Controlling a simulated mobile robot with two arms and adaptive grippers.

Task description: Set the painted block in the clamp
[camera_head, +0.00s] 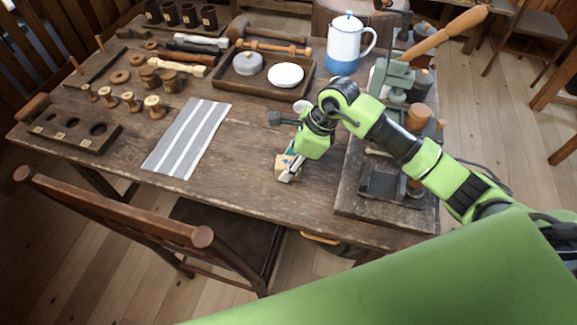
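The painted block (281,168), pale yellow with a blue patch, is near the table's front edge, left of the dark slab. My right gripper (289,171) reaches down to it from the upper right, with a grey finger across the block's near side. The far finger is hidden, so I cannot tell whether the fingers are closed on the block or whether it is off the table. A dark grey device with a raised jaw, which looks like the clamp (384,184), sits on the slab, partly behind my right arm. My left gripper is not in view.
A green-grey press with a wooden handle (440,35) stands on the dark slab (372,212). A striped cloth (187,138) lies to the left. A tray (262,92) and an enamel pot (346,48) stand behind. A chair (120,212) is at the front left.

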